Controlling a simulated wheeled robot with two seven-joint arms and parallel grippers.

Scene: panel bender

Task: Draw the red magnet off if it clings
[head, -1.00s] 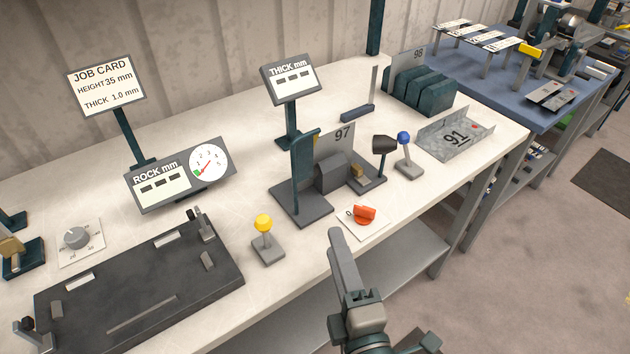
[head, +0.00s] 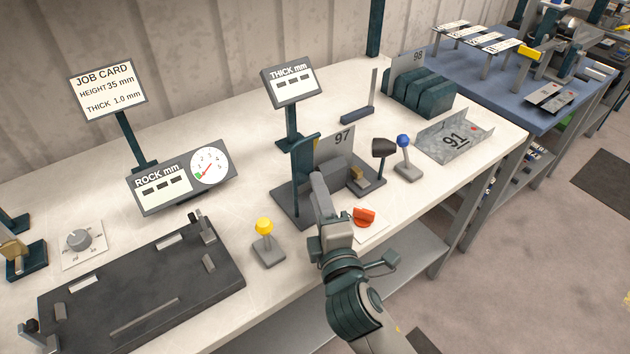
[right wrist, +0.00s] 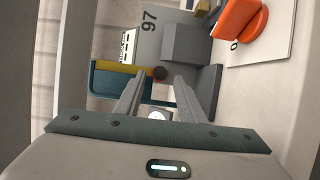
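An orange-red knob-like piece (head: 364,216) sits on a white plate at the bench's front edge; it also shows at the top right of the right wrist view (right wrist: 240,16). I cannot tell whether it is the red magnet. My right gripper (head: 321,184) is in front of the gauge stand marked 97 (head: 287,205), left of the orange-red piece. In the right wrist view its two fingers (right wrist: 160,88) are apart with nothing held between them. My left gripper is not in view.
A yellow-topped lever (head: 264,235) stands left of my right gripper. A dark plate (head: 140,290) fills the left front.

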